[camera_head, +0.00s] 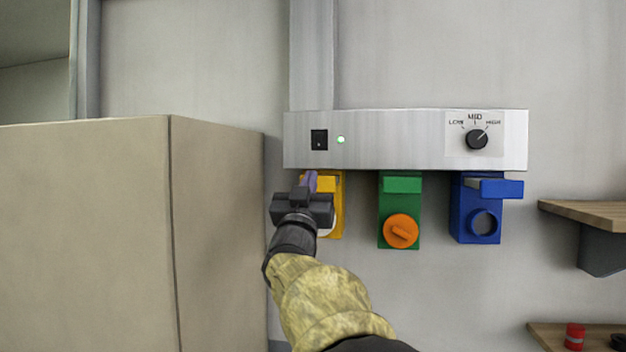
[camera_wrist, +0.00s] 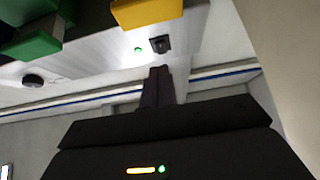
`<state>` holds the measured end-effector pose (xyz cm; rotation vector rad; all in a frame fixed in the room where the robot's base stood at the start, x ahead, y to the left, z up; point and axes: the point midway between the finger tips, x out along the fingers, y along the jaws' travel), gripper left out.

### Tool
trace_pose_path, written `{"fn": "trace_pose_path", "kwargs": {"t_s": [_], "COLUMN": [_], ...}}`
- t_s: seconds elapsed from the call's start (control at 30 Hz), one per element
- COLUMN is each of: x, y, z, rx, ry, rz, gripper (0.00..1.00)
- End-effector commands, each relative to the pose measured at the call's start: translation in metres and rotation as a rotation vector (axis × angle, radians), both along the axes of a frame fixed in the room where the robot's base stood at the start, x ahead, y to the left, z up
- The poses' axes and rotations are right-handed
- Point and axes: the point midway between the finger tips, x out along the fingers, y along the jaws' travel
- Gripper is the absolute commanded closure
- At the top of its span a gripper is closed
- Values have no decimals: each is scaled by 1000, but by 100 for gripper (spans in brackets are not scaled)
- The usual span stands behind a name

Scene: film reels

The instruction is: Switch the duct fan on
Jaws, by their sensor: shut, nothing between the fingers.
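A silver control panel (camera_head: 400,150) is on the wall. It has a black rocker switch (camera_head: 319,140) at its left end, a glowing green light (camera_head: 340,140) beside it, and a black dial (camera_head: 476,140) marked low, mid and high at the right. My gripper (camera_head: 310,178) is shut and empty, just below the switch in the head view. In the wrist view, the closed fingertips (camera_wrist: 159,72) point at the switch (camera_wrist: 160,45), with the green light (camera_wrist: 138,49) to its left. A small gap shows there; contact is not visible. I cannot tell which way the rocker is tipped.
Under the panel hang a yellow box (camera_head: 336,188), partly behind my gripper, a green box (camera_head: 386,212) with an orange knob, and a blue box (camera_head: 460,215). A tall beige cabinet (camera_head: 85,240) stands close on the left. Wooden shelves (camera_head: 590,212) are at right.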

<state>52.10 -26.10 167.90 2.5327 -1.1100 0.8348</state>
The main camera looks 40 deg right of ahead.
Motion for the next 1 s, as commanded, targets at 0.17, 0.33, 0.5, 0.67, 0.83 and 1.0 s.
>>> {"fn": "trace_pose_path", "kwargs": {"t_s": [0.17,0.33,0.5,0.67,0.83,1.0], "x": [-9,-11,-11,-12,-12,7], "y": [11,13,13,12,10,22], "z": [-22,-25,-24,-24,-25,-52], "rx": [0,0,0,0,1,36], "ry": [-2,-1,-1,-1,2,85], "rz": [3,2,2,-1,-2,66], "gripper": [100,100,100,100,100,100]}}
